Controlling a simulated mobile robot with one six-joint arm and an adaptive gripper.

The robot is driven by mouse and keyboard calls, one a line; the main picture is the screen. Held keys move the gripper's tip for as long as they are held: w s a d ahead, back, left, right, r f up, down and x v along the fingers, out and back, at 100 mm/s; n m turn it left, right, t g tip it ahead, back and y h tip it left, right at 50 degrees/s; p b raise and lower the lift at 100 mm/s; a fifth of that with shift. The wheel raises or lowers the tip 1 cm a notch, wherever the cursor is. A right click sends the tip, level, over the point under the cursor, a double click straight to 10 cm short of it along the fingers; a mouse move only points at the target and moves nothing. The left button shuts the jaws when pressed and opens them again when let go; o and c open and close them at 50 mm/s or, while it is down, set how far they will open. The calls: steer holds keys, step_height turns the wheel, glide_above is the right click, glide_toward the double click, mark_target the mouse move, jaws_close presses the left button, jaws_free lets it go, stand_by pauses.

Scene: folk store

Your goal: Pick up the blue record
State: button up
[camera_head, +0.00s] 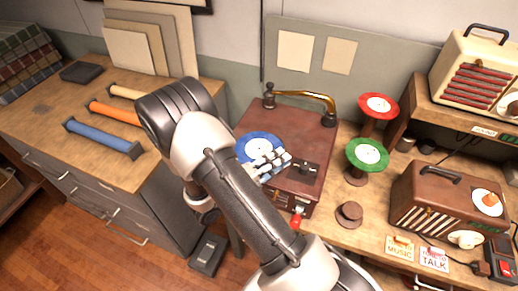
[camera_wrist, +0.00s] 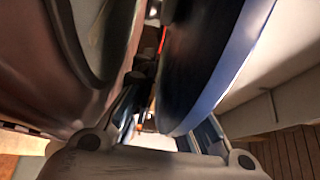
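The blue record (camera_head: 258,146), with a white label, is at the top of the brown record player (camera_head: 310,125) in the head view. My gripper (camera_head: 268,164) is at its near right edge and covers part of it. In the wrist view the record's blue rim (camera_wrist: 222,75) and dark face stand close beside the player's brown body (camera_wrist: 45,70). My gripper's fingers (camera_wrist: 165,128) are apart, with the record's edge reaching between them, close to the right finger. A gap shows by the left finger. I cannot tell whether either finger touches the record.
A red record (camera_head: 378,104) and a green record (camera_head: 367,154) rest on stands to the right. A brass tone arm (camera_head: 310,95) arches over the player's back. A brown radio (camera_head: 445,205) stands further right. Blue, orange and tan bars (camera_head: 103,138) lie on the left counter.

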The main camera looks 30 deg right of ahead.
jaws_close()
steer(key=shift+r, duration=0.1)
